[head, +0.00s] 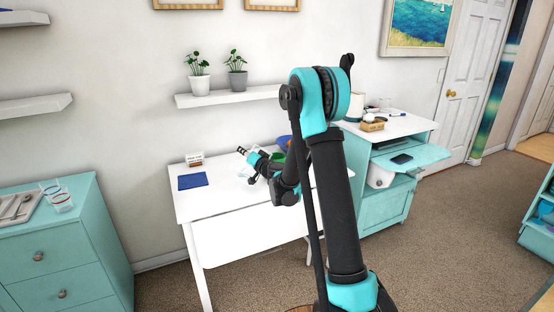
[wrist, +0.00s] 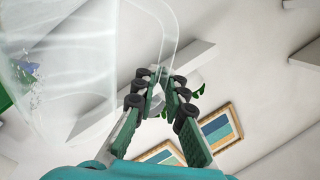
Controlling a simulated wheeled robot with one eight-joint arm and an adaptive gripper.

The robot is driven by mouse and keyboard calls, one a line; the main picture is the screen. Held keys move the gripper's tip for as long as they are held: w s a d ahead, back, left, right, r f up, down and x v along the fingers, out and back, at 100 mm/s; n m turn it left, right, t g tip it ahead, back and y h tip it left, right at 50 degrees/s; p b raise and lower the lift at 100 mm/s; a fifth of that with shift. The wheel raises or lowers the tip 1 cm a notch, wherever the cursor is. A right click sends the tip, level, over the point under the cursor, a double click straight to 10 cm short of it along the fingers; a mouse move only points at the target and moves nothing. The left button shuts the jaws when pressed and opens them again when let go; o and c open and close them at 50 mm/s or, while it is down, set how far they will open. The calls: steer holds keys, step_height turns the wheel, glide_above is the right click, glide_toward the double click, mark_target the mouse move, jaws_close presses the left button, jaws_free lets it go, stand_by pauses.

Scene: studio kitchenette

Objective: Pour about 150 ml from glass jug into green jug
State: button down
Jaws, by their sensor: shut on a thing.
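The clear glass jug (wrist: 85,60) fills the upper left of the wrist view, with its handle between the fingers of my gripper (wrist: 160,78). The wrist view is strongly rolled over, with the wall pictures low in it, and the jug looks tilted. Small droplets or bubbles show at its left side; I cannot tell how much liquid it holds. In the head view my gripper (head: 246,154) is above the white table, and the glass is hard to make out there. A green thing, probably the green jug (head: 280,160), is just right of my gripper, partly hidden by my arm.
On the white table (head: 215,203) lie a blue pad (head: 193,181) and a small box (head: 194,160). A blue object (head: 284,142) stands behind the green one. A shelf (head: 228,96) with two potted plants hangs above. A teal drawer cabinet (head: 60,240) is at left.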

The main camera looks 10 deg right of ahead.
steer(key=s+a+f+n, duration=0.3)
steer(key=a+f+n, duration=0.3)
steer(key=f+n, duration=0.2)
steer(key=shift+s+n+b, duration=0.2)
steer(key=shift+n+b, duration=0.1)
stand_by(0.8)
